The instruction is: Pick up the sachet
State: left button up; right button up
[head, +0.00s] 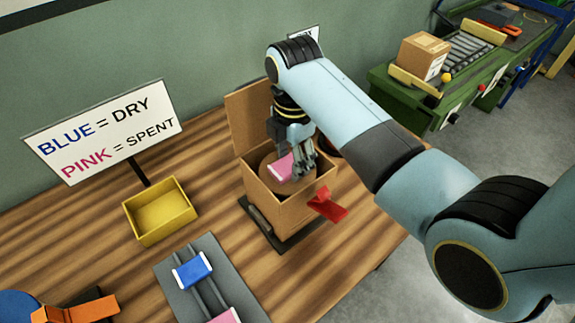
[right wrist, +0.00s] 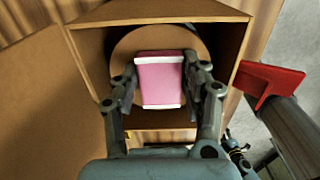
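The pink sachet (head: 280,167) with white ends is inside the open cardboard box (head: 262,202), above a round brown spool (right wrist: 128,50). It also shows in the right wrist view (right wrist: 160,80), between my right fingers. My right gripper (head: 296,168) reaches down into the box. Its fingers lie against both long sides of the sachet and look shut on it. Whether the sachet still rests on the spool is hard to tell. My left gripper is not in view.
A red flap-like piece (head: 328,204) sticks out at the box's front right. A yellow tray (head: 142,232) stands left under a sign reading BLUE = DRY, PINK = SPENT (head: 105,130). A blue sachet (head: 193,270) and another pink one (head: 226,315) lie on a grey rack. A conveyor (head: 462,60) stands behind.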

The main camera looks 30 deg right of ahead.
jog(key=c, duration=0.3)
jog(key=shift+c, duration=0.2)
